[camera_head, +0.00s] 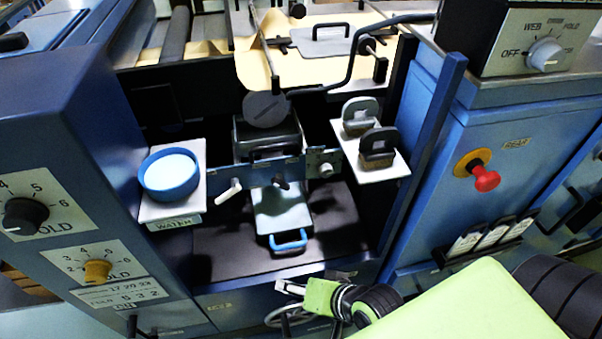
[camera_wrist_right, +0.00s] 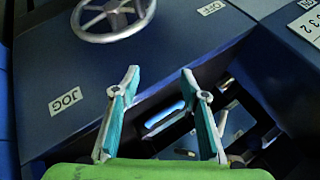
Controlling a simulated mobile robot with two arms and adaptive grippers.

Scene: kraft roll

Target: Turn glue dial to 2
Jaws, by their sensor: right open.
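No label reading "glue" is legible. On the left cabinet, a black dial (camera_head: 25,215) has numbers around it, with 4, 5 and 6 readable. Below it is a brass-coloured dial (camera_head: 97,271) with numbers 2 to 6 readable. Their captions are partly hidden, ending in "OLD", and their exact settings are unclear. My right gripper (camera_head: 312,288) is low in the centre of the head view, away from both dials. In the right wrist view its teal fingers (camera_wrist_right: 160,75) are apart with nothing between them. My left gripper is not in view.
A blue bowl (camera_head: 170,174) sits on a shelf marked WATER. A grey knob (camera_head: 545,54) and a red button (camera_head: 485,179) are on the right. A metal handwheel (camera_wrist_right: 110,15) shows beyond my fingers, near a JOG label (camera_wrist_right: 65,102). A blue-handled tray (camera_head: 282,212) stands centrally.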

